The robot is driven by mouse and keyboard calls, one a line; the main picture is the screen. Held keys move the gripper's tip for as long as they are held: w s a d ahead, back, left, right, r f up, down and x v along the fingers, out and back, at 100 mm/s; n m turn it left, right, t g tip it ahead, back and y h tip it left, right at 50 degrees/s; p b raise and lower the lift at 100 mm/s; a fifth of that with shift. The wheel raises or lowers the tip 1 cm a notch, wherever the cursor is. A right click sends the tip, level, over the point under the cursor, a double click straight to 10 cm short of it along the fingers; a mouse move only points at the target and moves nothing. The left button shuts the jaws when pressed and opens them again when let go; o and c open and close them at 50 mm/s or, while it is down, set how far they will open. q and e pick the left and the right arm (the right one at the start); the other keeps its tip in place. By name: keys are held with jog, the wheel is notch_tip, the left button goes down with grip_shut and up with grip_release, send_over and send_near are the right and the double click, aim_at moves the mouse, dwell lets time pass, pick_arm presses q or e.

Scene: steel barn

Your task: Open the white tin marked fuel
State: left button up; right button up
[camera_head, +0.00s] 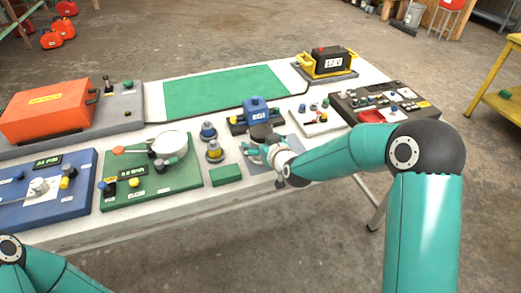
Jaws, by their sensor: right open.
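I cannot make out a white tin marked fuel; no label that I can read says fuel. My right gripper (254,153) is open above the front middle of the bench, over a grey plate (262,180). The gripper and wrist hide much of that plate and whatever may stand on it. A blue block-like device (255,106) with a small white label stands just behind the gripper. A round white-topped vessel (171,144) sits on a green board to the left, apart from the gripper. My left arm shows at the bottom left corner, but its gripper is outside the view.
The white bench (135,227) is crowded. Two blue-and-yellow knobs (214,151) and a green block (226,175) lie left of the gripper. A switch panel (316,119) and dark console (385,105) stand right. A green mat (222,89) at the back is clear.

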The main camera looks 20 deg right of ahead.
jog(key=c, duration=1.7)
jog(key=shift+r, duration=0.15)
jog(key=shift+c, duration=0.2)
notch_tip(320, 180, up, 9)
jog(key=shift+p, duration=0.35)
notch_tip(320, 180, up, 11)
jog(key=p, duration=0.5)
jog(key=o, duration=1)
jog(key=shift+c, duration=0.2)
grip_shut()
